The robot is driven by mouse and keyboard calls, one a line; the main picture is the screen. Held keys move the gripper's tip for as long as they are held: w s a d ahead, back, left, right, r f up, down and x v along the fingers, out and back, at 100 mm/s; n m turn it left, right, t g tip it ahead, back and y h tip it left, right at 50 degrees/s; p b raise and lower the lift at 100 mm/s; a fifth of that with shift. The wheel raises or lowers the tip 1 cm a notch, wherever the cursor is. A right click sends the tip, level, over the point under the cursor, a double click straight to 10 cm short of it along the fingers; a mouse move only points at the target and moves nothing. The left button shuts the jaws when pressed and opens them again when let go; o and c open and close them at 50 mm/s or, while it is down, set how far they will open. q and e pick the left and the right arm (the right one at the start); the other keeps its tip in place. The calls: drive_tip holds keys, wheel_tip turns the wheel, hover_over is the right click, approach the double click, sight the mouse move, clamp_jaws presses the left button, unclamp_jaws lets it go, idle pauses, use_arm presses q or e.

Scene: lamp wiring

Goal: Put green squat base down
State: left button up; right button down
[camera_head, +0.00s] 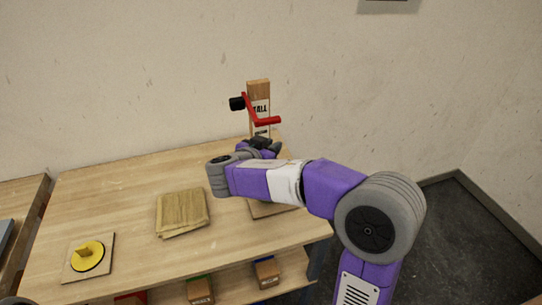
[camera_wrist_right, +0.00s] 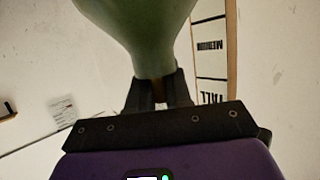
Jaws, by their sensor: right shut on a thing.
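The green squat base (camera_wrist_right: 135,25) fills the top of the right wrist view; its narrow end sits between the fingers. My right gripper (camera_wrist_right: 158,92) is shut on that narrow end. In the head view the right gripper (camera_head: 264,144) is at the back right of the wooden table (camera_head: 125,195), in front of a labelled upright post. The green base is not clearly visible there, and whether it touches the table cannot be told. My left gripper is not in view.
The wooden post (camera_head: 258,92) carries a red arm (camera_head: 267,121) with a black knob (camera_head: 237,103). Wooden sheets (camera_head: 182,212) lie mid-table. A yellow disc (camera_head: 88,254) sits on a square board at front left. Another board (camera_head: 268,208) lies partly under my arm. Blocks stand on the lower shelf.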

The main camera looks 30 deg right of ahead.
drive_tip(key=shift+f+b, duration=0.35)
drive_tip(key=shift+f, duration=1.35)
drive_tip(key=shift+f, duration=0.1)
drive_tip(key=c, duration=1.1)
unclamp_jaws()
drive_tip(key=shift+o, duration=0.2)
